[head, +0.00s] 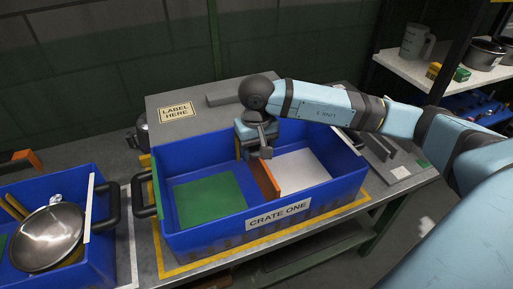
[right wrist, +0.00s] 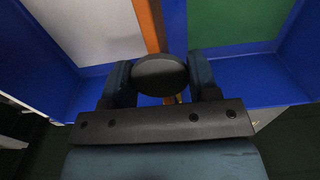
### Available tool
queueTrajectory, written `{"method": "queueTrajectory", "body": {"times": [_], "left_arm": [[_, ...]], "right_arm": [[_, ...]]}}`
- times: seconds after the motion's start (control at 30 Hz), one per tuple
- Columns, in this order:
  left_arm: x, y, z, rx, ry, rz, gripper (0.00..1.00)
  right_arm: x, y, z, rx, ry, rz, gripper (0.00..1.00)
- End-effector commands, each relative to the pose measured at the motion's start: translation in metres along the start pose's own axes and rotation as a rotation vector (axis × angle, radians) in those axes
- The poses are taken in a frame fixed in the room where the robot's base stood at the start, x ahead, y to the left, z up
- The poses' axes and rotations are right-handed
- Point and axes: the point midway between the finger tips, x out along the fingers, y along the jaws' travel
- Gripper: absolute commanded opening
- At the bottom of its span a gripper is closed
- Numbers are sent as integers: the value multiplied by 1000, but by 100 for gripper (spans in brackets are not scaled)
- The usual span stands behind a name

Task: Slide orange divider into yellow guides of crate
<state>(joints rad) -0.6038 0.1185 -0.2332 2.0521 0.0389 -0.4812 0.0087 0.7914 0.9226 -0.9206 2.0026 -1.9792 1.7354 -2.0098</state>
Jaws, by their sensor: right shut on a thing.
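The blue crate labelled CRATE ONE (head: 190,242) stands on the table, with a green panel (head: 208,198) on the left of its floor and a white panel (head: 300,172) on the right. The orange divider (head: 265,180) stands upright between the panels, inside the crate. My right gripper (head: 252,150) is at the crate's back wall, shut on the divider's far end. In the right wrist view the divider (right wrist: 148,25) runs away from the fingers, and a bit of yellow shows below it. The gripper hides most of the guides there. My left gripper is not in view.
A grey board with a LABEL HERE sign (head: 177,112) lies behind the crate. Shelves at the right hold a jug (head: 415,40) and pots. Yellow tape borders the crate.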

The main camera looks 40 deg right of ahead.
Motion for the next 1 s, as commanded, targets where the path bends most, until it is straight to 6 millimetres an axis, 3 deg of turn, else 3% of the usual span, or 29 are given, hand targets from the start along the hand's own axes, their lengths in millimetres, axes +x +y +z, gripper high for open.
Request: {"method": "queueTrajectory", "body": {"times": [1.0], "left_arm": [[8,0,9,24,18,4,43]], "right_arm": [[27,0,0,0,0,0,19]]}}
